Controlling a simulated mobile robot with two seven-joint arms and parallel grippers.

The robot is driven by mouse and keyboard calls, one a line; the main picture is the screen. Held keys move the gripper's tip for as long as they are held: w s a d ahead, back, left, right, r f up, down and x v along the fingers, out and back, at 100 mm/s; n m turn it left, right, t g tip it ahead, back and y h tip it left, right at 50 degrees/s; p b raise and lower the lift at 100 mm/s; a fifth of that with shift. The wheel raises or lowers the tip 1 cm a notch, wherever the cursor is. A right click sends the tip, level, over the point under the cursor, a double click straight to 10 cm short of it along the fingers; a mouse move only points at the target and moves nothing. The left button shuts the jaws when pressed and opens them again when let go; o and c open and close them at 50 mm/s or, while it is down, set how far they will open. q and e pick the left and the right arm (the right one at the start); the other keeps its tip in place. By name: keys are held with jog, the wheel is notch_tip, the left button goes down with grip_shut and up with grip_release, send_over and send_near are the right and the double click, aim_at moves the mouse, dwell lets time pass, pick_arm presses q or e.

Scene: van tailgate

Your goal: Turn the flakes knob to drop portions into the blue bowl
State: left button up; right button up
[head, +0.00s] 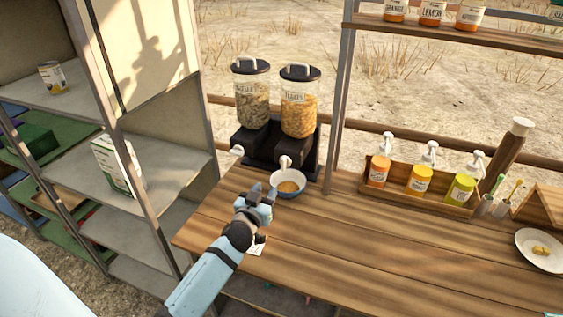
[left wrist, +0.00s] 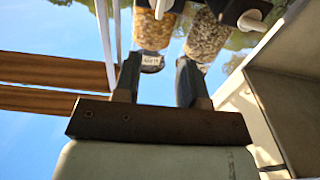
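The flakes dispenser (head: 298,105), clear with orange flakes and a black lid, stands on a black stand at the back of the wooden counter. Its white flakes knob (head: 285,162) sticks out at the front; a white knob also shows at the top of the left wrist view (left wrist: 161,8). My left gripper (head: 264,191) is just left of the bowl, apart from the knob. In the left wrist view its fingers (left wrist: 158,78) are spread, with nothing between them. My right gripper is out of view.
A second dispenser (head: 251,100) with darker cereal and its own white knob (head: 237,150) stands left of the flakes. A metal shelf (head: 160,172) is at the left. A wooden rack (head: 408,188) of pump bottles stands right. The counter's middle is clear.

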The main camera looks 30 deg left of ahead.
aim_at(282, 163)
pick_arm(q)
jog(key=p+x, duration=0.1)
jog(key=x, duration=1.2)
jog(key=shift+w+p, duration=0.25)
jog(key=shift+p, duration=0.05)
jog(key=shift+c, duration=0.4)
grip_shut()
